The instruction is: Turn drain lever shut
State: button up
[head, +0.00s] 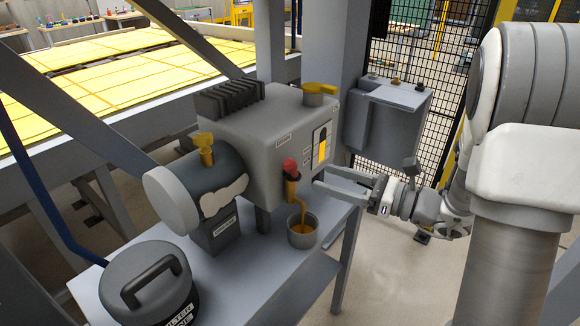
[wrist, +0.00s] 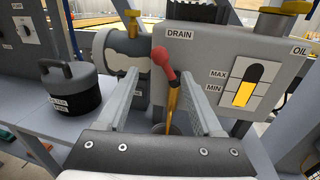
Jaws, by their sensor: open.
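The drain lever (head: 290,165) has a red knob and sits on the front of the grey pump housing (head: 255,130). In the wrist view the lever (wrist: 164,58) leans up and to the left, under the DRAIN label. Amber oil (head: 303,212) runs from the outlet below it into a grey cup (head: 302,238). My gripper (head: 330,180) is open and empty, to the right of the lever in the head view. In the wrist view its two fingers (wrist: 160,78) point at the housing, with the lever between their tips in the picture; no contact shows.
A dark filter canister (head: 148,280) with a handle stands at the bench's front left. A yellow oil cap (head: 318,90) tops the housing beside the oil gauge (head: 321,145). A grey box (head: 385,125) stands behind my gripper. Open floor lies right of the bench.

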aim_at(290, 168)
jog(key=x, duration=0.9)
jog(key=shift+w+a, duration=0.15)
jog(key=shift+a, duration=0.2)
jog(key=shift+c, duration=0.3)
grip_shut()
jog(key=shift+f, duration=0.2)
dwell(0.3)
